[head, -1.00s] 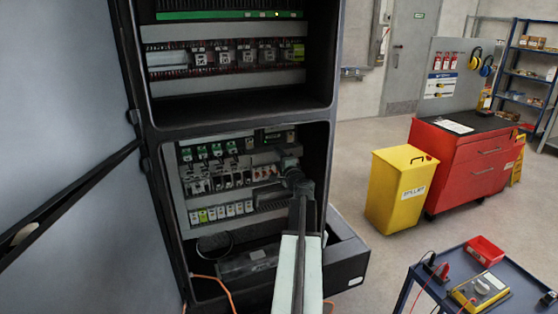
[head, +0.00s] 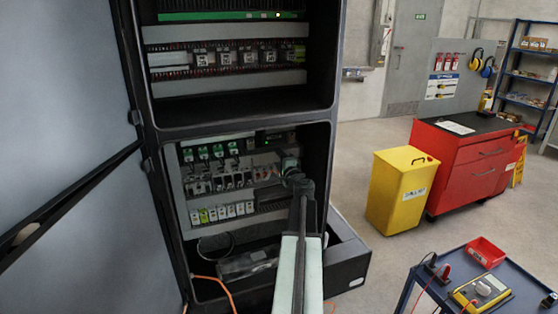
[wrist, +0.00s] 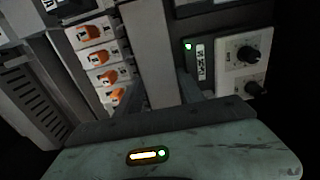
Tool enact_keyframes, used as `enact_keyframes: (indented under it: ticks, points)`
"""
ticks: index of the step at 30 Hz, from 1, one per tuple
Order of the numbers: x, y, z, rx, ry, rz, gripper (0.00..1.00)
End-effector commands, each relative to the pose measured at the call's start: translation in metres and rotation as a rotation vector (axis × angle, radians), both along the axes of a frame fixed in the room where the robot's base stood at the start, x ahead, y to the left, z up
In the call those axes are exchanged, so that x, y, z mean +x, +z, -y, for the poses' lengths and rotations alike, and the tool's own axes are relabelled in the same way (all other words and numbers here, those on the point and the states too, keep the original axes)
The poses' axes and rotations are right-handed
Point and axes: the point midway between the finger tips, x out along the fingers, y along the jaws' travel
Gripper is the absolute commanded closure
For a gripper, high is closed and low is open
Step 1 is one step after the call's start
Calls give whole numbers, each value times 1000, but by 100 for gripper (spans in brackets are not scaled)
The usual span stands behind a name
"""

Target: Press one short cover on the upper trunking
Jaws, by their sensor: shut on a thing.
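My gripper (wrist: 160,98) is shut on a plain grey strip (wrist: 150,45), which looks like the short cover. The strip runs up between the fingers in the wrist view; its far end leaves the picture, so I cannot tell whether it touches or sits in the trunking. In the head view my gripper (head: 292,170) is inside the lower cabinet bay, at the right side of the panel, and hides the strip's contact area. Grey trunking (head: 215,140) runs along the top of that panel.
Orange-marked breakers (wrist: 107,76) stand close left of the strip, and a module with two black knobs (wrist: 243,62) stands right. A slotted duct (wrist: 28,105) lies far left. The open cabinet door (head: 65,90) fills the head view's left. A yellow bin (head: 400,190) stands right.

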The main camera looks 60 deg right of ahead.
Motion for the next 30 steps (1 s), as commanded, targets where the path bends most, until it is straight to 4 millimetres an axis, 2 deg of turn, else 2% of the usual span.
enact_keyframes:
  ticks: [15, 16, 18, 26, 30]
  points:
    - [2, 0, 2, 0, 0, 0, 100]
    - [2, 0, 1, 0, 0, 0, 47]
    - [2, 0, 1, 0, 0, 0, 30]
    - [-1, 0, -1, 0, 0, -1, 30]
    - [-15, 0, -13, 0, 0, -1, 30]
